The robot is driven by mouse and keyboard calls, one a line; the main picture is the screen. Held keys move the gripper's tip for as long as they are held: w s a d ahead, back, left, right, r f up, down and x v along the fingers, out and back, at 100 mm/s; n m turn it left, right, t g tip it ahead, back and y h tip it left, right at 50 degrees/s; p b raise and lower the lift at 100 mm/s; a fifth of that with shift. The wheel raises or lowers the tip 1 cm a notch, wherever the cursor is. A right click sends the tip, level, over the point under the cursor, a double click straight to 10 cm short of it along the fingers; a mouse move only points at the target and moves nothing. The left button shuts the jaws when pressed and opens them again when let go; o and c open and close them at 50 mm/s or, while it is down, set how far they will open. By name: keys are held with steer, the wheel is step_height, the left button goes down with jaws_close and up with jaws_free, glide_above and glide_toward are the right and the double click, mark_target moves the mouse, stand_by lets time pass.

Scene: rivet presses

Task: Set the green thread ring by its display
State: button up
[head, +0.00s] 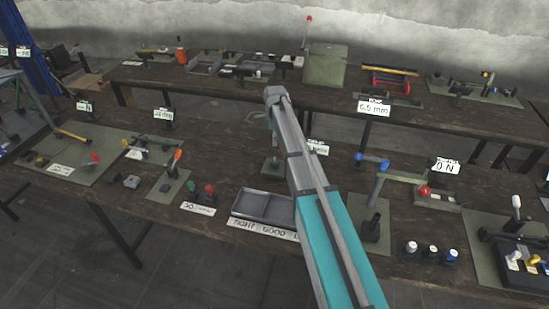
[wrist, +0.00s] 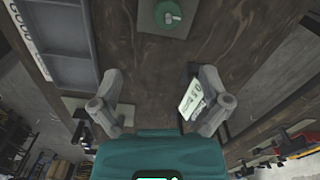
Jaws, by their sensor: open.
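In the wrist view, a green round piece (wrist: 167,15), which looks like the thread ring, sits on a green mat at the top edge; a pale pin shows at its middle. A small white display (wrist: 192,102) stands close to the right finger. In the head view, a white display (head: 318,147) is partly covered by my arm, and a green base (head: 271,165) stands just left of the arm. My gripper (wrist: 160,108) is open, with nothing between its fingers. In the head view my arm reaches over the bench, and I cannot make out the fingers clearly.
A grey tray (head: 264,206) with a "TIGHT GOOD" label lies left of my arm. A lever press with a red ball (head: 424,191) and several capped pieces stand to the right. Bare wood lies around the green mat.

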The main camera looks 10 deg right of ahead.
mark_target(275, 160)
steer(key=shift+w+r+m, duration=0.2)
steer(key=shift+w+m, duration=0.3)
steer(key=shift+w, duration=0.15)
steer(key=shift+f, duration=0.1)
step_height(275, 160, down, 14)
steer(key=b, duration=1.3)
steer(key=shift+r+b, duration=0.2)
steer(key=shift+b, duration=0.15)
steer(key=c, duration=1.1)
steer(key=shift+c, duration=0.2)
steer(key=shift+n, duration=0.5)
